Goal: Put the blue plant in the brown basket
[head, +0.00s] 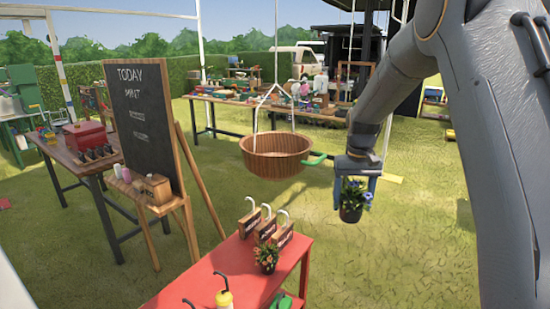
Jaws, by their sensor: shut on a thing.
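The blue plant (354,192) has green leaves and blue flowers in a dark pot. My gripper (357,180) points down and is shut on the plant, holding it in the air at the right of the head view. The brown basket (275,160) is a round wooden tub hanging from white ropes in the middle of the view. The plant is to the right of the basket, apart from it, and lower in the picture. The inside bottom of the basket is partly hidden by its front wall.
A green-handled tool (314,159) shows at the basket's right rim. A red table (240,258) with a potted plant (266,257) and wooden signs stands in front. A chalkboard (141,125) stands at left. A cluttered table (238,106) is behind. Grass around the plant is clear.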

